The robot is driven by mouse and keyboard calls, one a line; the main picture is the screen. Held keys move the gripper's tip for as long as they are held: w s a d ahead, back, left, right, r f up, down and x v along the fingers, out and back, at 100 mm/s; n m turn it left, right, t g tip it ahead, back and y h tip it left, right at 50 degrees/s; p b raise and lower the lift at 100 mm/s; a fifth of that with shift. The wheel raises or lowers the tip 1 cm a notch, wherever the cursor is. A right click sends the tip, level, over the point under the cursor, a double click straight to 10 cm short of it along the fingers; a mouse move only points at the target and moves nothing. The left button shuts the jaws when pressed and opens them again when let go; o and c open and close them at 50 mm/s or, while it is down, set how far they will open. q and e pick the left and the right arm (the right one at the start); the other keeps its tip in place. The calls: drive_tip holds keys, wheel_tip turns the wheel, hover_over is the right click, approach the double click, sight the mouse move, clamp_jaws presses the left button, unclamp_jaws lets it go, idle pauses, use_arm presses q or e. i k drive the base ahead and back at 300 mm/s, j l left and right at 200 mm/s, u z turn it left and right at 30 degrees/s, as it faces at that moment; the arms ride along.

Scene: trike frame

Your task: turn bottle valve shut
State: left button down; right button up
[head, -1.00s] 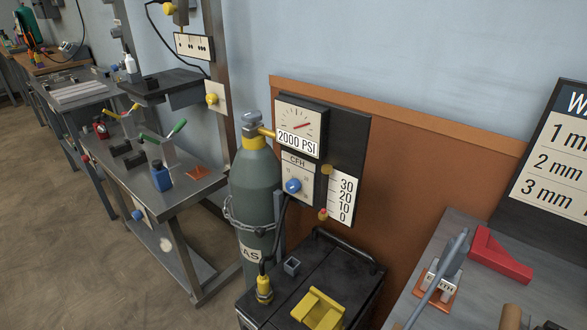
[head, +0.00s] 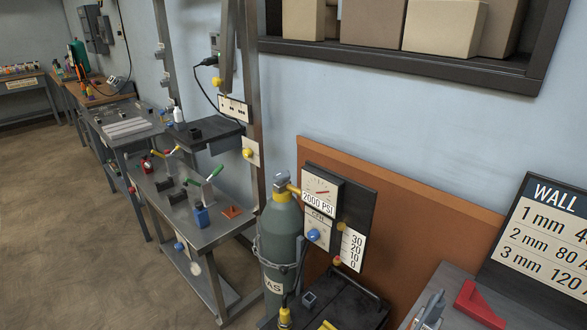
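A grey-green gas bottle (head: 281,228) stands upright against the wall in the head view, held by a chain around its body. Its grey valve knob (head: 281,177) sits on top, above a yellow collar. A brass fitting runs from it to a gauge panel (head: 322,190) reading 2000 PSI, with the red needle off to the right. Below the gauge is a blue knob (head: 313,235) and a flow scale marked 0 to 30. Neither of my grippers shows in the view, so nothing is seen touching the valve.
A dark welder cart (head: 350,305) stands in front of the bottle. A metal bench (head: 205,235) with clamps is to its left. A right bench holds a red angle block (head: 478,305). A shelf with boxes (head: 445,25) hangs above. Floor at left is clear.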

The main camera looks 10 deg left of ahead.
sight(281, 175)
drive_tip(key=i+j, duration=0.15)
drive_tip(key=j, duration=0.15)
drive_tip(key=i+j+z, duration=0.25)
drive_tip(key=j, duration=0.25)
drive_tip(key=j+z, duration=0.25)
drive_tip(key=j, duration=0.25)
drive_tip(key=i+j+z, duration=0.25)
drive_tip(key=j, duration=0.3)
drive_tip(key=k+l, duration=0.05)
drive_tip(key=k, duration=0.05)
